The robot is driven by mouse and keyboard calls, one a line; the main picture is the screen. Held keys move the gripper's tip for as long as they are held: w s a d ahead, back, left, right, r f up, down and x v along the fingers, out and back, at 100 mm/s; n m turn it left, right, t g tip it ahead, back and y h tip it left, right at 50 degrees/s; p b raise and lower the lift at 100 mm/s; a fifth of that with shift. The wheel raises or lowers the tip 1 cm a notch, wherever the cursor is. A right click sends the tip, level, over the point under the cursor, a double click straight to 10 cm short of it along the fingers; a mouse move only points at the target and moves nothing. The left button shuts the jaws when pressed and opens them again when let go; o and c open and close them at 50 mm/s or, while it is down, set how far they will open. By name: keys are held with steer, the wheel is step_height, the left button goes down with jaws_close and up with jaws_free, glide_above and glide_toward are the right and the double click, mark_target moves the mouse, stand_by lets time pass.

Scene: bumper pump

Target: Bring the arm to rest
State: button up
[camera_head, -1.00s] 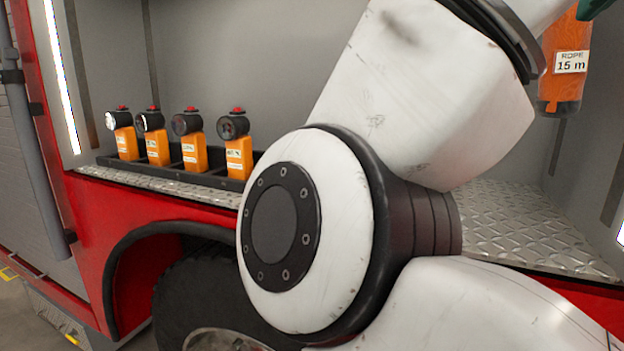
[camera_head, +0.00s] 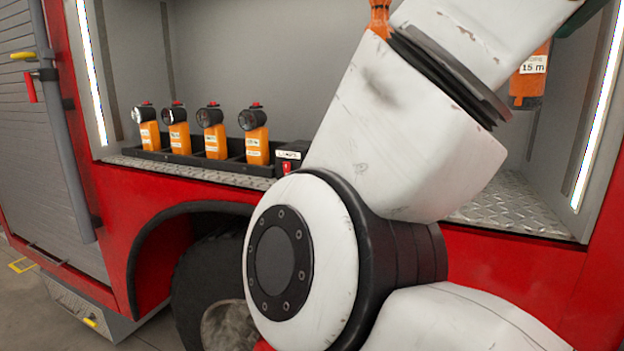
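My white arm (camera_head: 410,150) fills the middle and right of the view. Its large round joint with a dark cap stands in front of the red truck side, and an upper link rises to the top right. My gripper is outside the view, so its fingers and anything in them cannot be seen.
Several orange lamps (camera_head: 257,146) stand in a black tray (camera_head: 227,163) on the metal compartment floor (camera_head: 515,205). A black box (camera_head: 290,155) sits beside them. An orange rope bag (camera_head: 528,80) hangs at right. The truck's wheel (camera_head: 205,285) is below; grey floor shows at lower left.

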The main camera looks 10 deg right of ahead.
steer(key=w+a+f+n+g, duration=0.15)
steer(key=w+f, duration=0.35)
steer(key=f, duration=0.5)
steer(key=w+f+n, duration=0.2)
steer(key=w+f, duration=0.3)
steer(key=f, duration=0.5)
step_height(320, 180, down, 20)
steer(key=s+n+g+y, duration=0.1)
steer(key=s+n+g, duration=0.1)
steer(key=n+g, duration=0.1)
steer(key=s+f+g+y, duration=0.15)
steer(key=s+f, duration=0.35)
steer(key=f, duration=0.8)
steer(key=s+a+f+g+y, duration=0.1)
steer(key=s+a+f+g, duration=0.1)
steer(key=s+f, duration=0.7)
steer(key=s+a+f+g+y, duration=0.2)
steer(key=s+a+f+g, duration=0.1)
steer(key=s+f, duration=0.6)
steer(key=s+a, duration=0.1)
steer(key=s, duration=0.3)
steer(key=shift+s+f, duration=0.25)
steer(key=shift+s, duration=0.15)
steer(key=shift+y, duration=0.25)
